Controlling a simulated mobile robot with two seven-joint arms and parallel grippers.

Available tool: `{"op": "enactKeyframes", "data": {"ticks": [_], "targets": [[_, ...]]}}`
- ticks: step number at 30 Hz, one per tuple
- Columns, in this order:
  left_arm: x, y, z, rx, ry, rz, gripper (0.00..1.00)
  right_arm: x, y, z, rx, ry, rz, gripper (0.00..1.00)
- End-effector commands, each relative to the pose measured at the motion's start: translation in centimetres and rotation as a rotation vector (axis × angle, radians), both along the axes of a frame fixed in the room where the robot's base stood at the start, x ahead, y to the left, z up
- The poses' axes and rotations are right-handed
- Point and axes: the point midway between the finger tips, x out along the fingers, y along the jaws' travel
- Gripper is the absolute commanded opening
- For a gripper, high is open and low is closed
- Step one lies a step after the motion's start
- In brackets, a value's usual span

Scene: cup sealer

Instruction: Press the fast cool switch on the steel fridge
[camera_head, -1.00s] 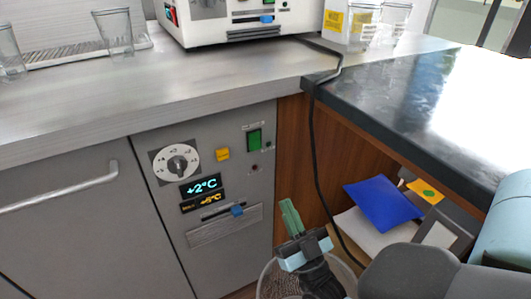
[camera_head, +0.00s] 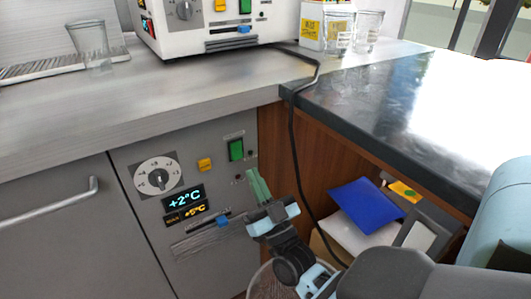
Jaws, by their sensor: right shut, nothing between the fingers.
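The steel fridge (camera_head: 145,238) stands under the counter, with its control panel facing me. The panel has a white dial (camera_head: 158,178), a small yellow button (camera_head: 205,164), a green switch (camera_head: 236,149), a temperature display (camera_head: 186,198) and a blue slider (camera_head: 223,222). Their labels are too small to read, so I cannot tell which is the fast cool switch. My right gripper (camera_head: 258,186), with green fingers, is shut and empty. Its tips appear just below and right of the green switch; contact with the panel cannot be told. My left gripper is not in view.
A white machine (camera_head: 205,22) with similar controls stands on the steel counter (camera_head: 120,105). A black cable (camera_head: 292,130) hangs over the dark countertop's edge. Clear cups (camera_head: 368,30) stand behind. A blue folder (camera_head: 366,205) lies in the wooden recess. A bin (camera_head: 262,284) is partly hidden by my arm.

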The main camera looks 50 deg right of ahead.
Motion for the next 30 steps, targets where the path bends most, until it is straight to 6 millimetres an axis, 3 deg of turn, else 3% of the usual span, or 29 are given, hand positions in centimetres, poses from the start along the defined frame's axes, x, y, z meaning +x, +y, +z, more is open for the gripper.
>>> {"op": "enactKeyframes", "data": {"ticks": [2, 10, 25, 30], "targets": [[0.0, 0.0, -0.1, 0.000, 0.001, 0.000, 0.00, 1.1, -0.3, 0.9, 0.000, -0.003, 0.001, 0.00], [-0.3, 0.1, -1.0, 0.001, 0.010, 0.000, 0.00, 4.1, -1.0, 0.1, 0.000, 0.001, 0.001, 0.00], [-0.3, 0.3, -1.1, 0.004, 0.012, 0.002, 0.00, 4.6, -1.1, 0.1, 0.000, -0.001, 0.000, 0.00], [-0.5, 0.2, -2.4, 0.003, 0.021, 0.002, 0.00, 5.2, -1.3, -0.5, -0.010, -0.040, -0.001, 0.00]]}}
